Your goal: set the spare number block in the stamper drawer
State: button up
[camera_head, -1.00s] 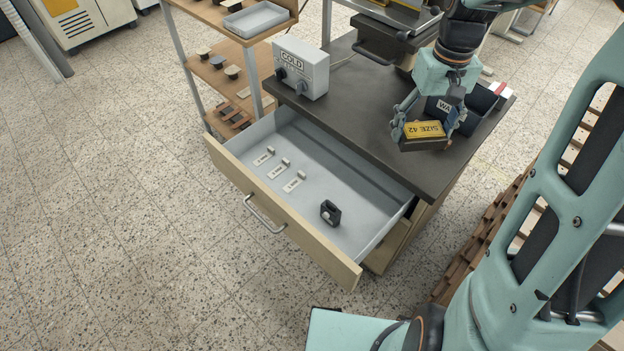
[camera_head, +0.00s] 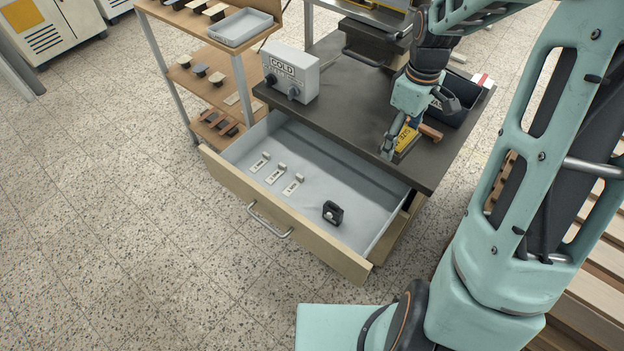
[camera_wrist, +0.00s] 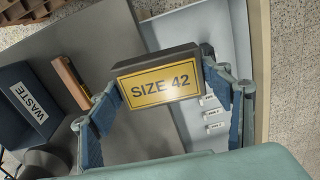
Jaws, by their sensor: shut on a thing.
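My gripper (camera_head: 398,142) is shut on a dark block with a yellow plate (camera_head: 406,138), held over the front right part of the bench top. In the wrist view the plate reads SIZE 42 (camera_wrist: 160,84), with one blue-padded finger at each end of the block. The stamper drawer (camera_head: 270,213) is pulled open below and to the left of my gripper. Inside lie three small labelled pieces (camera_head: 277,173) in a slanting row and a black piece with an opening (camera_head: 333,212) near the right end. The drawer floor around them is bare.
A COLD control box (camera_head: 290,73) stands on the bench's left corner. A brown bar (camera_head: 431,133) and a dark WASTE bin (camera_head: 455,101) are close to my gripper on the right. A wooden shelf rack (camera_head: 205,70) stands left of the bench.

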jog(key=n, duration=0.2)
jog(key=f+n+p, duration=0.1)
jog(key=n, duration=0.1)
jog(key=f+n, duration=0.1)
jog(key=shift+s+d+f+n+p, duration=0.1)
jog(key=shift+s+d+n+p, duration=0.1)
jog(key=shift+d+n+p, duration=0.2)
jog(key=n, duration=0.1)
jog(key=f+n+p, duration=0.1)
jog(key=n, duration=0.1)
jog(key=f+n, duration=0.1)
jog(key=n, duration=0.1)
jog(key=shift+s+d+p, duration=0.2)
jog(key=shift+s+p, duration=0.1)
jog(key=f+n+p, duration=0.2)
jog(key=n, duration=0.4)
jog(key=n+b, duration=0.2)
jog(key=n, duration=1.8)
send_over(357, 232)
notch_tip(357, 232, down, 12)
jog(key=f, duration=0.1)
jog(key=shift+f+b, duration=2.9)
jog(key=shift+f, duration=1.85)
jog(key=shift+f, duration=0.1)
jog(key=o, duration=2.1)
